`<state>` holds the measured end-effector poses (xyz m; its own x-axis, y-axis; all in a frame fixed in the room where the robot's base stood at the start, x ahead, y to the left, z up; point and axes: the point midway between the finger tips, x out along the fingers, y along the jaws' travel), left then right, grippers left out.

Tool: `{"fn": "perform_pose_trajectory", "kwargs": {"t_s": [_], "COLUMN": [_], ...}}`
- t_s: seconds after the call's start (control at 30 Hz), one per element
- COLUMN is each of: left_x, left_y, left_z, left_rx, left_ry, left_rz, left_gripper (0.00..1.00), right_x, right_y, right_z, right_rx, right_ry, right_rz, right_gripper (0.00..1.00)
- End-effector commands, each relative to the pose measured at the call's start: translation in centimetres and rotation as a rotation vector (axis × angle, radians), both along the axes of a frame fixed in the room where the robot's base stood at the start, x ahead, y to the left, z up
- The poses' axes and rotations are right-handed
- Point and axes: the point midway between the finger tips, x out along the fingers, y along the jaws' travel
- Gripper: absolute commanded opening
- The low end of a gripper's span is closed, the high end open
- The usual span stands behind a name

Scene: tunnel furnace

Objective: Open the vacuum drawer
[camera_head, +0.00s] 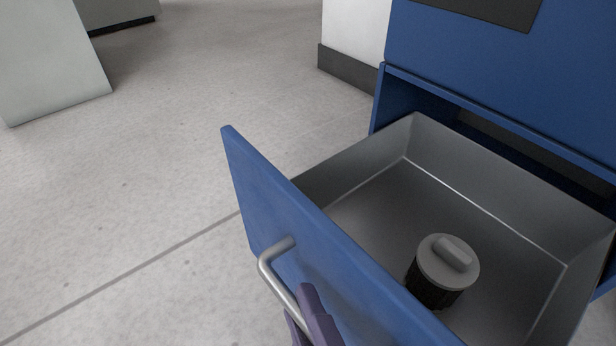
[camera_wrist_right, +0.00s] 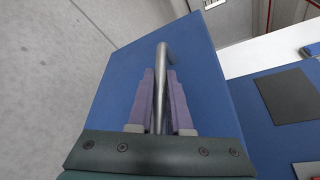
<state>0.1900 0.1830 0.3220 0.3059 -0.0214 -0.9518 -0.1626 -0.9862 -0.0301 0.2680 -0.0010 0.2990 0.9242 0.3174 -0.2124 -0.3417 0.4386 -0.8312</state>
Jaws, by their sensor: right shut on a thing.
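The vacuum drawer (camera_head: 330,255) has a blue front and a grey metal tray, and it is pulled well out of the blue cabinet (camera_head: 480,65). Its bent metal handle (camera_head: 273,272) is on the outer side of the front. My right gripper (camera_head: 308,318) is at the handle, with purple fingers on either side of the bar. In the right wrist view the gripper (camera_wrist_right: 161,100) is shut on the handle (camera_wrist_right: 160,72), against the blue front. My left gripper is not in view.
Inside the drawer stands a dark ribbed canister with a grey lid (camera_head: 446,264). Open concrete floor (camera_head: 150,180) lies left of the drawer. A pale block (camera_head: 50,60) stands at the upper left, and a white wall with a dark base (camera_head: 352,45) is behind.

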Motion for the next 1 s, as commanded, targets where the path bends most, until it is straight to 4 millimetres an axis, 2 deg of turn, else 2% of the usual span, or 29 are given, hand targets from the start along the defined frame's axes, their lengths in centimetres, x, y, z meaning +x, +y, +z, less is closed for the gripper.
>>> {"fn": "perform_pose_trajectory", "kwargs": {"t_s": [0.07,0.1,0.33,0.67,0.77,1.0], "left_x": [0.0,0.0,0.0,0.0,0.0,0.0], "left_y": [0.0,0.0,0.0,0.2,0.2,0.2], "left_z": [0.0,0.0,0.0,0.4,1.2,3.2], "left_rx": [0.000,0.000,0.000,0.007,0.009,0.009], "left_ry": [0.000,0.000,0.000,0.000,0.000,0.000], "left_rz": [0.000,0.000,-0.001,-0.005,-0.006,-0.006], "left_gripper": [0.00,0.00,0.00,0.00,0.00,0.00], "right_x": [0.1,0.1,0.0,-0.5,-1.8,-6.4], "right_y": [0.0,0.0,0.0,-0.2,-0.7,-2.2], "right_z": [0.1,0.1,0.0,0.2,0.7,1.8], "right_rx": [0.001,0.001,0.000,-0.002,-0.004,-0.004], "right_ry": [-0.002,-0.002,-0.001,0.001,0.002,0.003], "right_rz": [-0.002,-0.002,-0.001,0.001,0.003,0.003], "right_gripper": [0.00,0.21,0.47,0.47,0.47,0.47]}}
